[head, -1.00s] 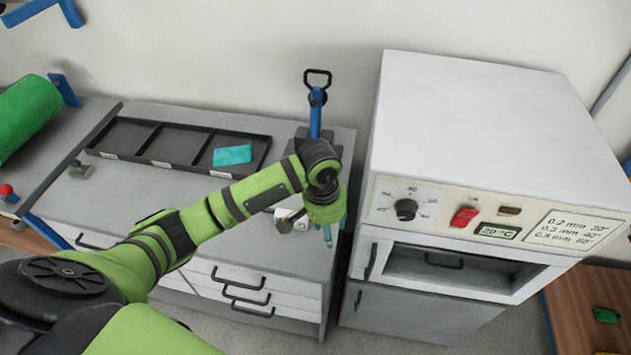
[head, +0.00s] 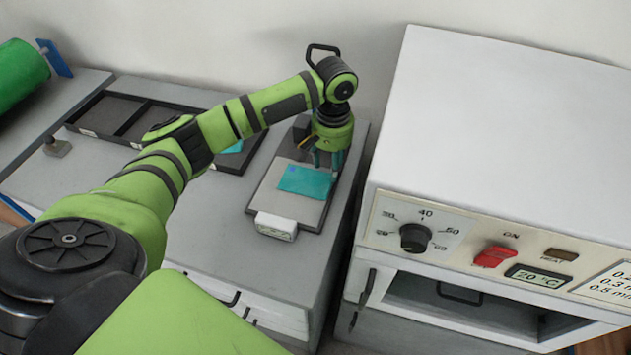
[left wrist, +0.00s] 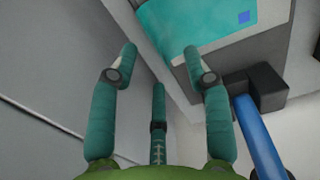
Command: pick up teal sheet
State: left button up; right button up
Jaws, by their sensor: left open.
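A teal sheet (head: 303,181) lies flat on the grey plate (head: 258,197) of a small bench device. In the left wrist view the teal sheet (left wrist: 185,25) fills the top and shows a small blue square near its right end. My left gripper (head: 326,162) is over the sheet's far right part, fingers down. In the left wrist view my left gripper (left wrist: 159,60) has its fingers spread with nothing between them; one fingertip overlaps the sheet's edge in the picture. I cannot tell whether it touches. Another teal piece (head: 235,147) in the tray is partly hidden by my arm.
A black divided tray (head: 98,117) stands at the back of the bench. The device has a white box (head: 276,226) at its front and a blue lever (left wrist: 258,135) beside the gripper. A white oven (head: 500,130) stands close on the right. The bench front is clear.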

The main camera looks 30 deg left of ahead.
aim_at(307, 178)
pick_arm(q)
jog(key=shift+f+p, duration=0.35)
jog(key=shift+f, duration=0.55)
jog(key=f, duration=0.3)
jog(key=shift+d+f+p, duration=0.25)
jog(key=shift+f+p, duration=0.05)
jog(key=shift+p, duration=0.05)
jog(key=shift+f, duration=0.45)
jog(key=c, duration=0.8)
jog(key=shift+r, duration=0.1)
grip_shut()
pick_arm(e)
jog(key=shift+w+d+r, duration=0.1)
jog(key=shift+d+r, duration=0.05)
jog(key=shift+r, duration=0.65)
